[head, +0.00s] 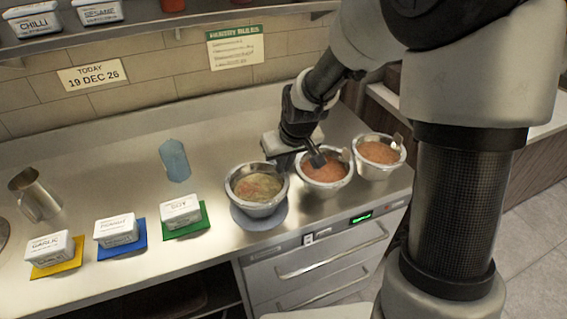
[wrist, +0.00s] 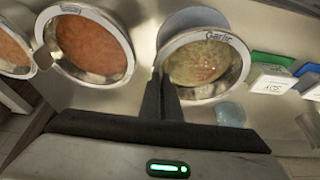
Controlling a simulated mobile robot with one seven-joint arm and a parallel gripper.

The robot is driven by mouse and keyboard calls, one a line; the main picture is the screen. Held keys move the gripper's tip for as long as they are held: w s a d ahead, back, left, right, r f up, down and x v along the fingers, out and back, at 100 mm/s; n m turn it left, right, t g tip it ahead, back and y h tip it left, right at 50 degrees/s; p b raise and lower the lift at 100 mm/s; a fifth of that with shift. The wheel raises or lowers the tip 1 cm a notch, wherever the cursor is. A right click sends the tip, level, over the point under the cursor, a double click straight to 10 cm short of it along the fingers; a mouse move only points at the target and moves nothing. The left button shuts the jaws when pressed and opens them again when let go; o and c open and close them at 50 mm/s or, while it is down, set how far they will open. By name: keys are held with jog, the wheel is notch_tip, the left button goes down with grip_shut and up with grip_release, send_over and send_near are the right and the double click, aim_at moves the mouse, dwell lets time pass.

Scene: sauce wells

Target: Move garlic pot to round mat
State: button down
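The garlic pot (head: 257,190) is a metal bowl of greenish sauce, upright at the round mat (head: 262,222). The label "Garlic" shows on its rim in the wrist view (wrist: 208,70), and part of the blue-grey round mat (wrist: 195,18) shows beyond it. My gripper (head: 318,160) is right of the garlic pot in the head view, overlapping the middle pot in the picture. In the wrist view its dark fingers (wrist: 162,85) lie close together by the garlic pot's left rim. I cannot tell whether they touch the rim or hold anything between them.
Two pots of orange sauce, the middle pot (head: 325,175) and the right pot (head: 378,152), stand close by. White tubs on a yellow mat (head: 58,270), a blue mat (head: 122,250) and a green mat (head: 185,232) are at left.

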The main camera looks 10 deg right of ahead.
jog(key=shift+f+b, duration=0.35)
jog(key=shift+f, duration=0.05)
dwell(0.5)
jog(key=c, duration=1.3)
grip_release()
jog(key=shift+f, duration=0.1)
jog(key=shift+r+p, duration=3.9)
jog(key=shift+r, duration=1.65)
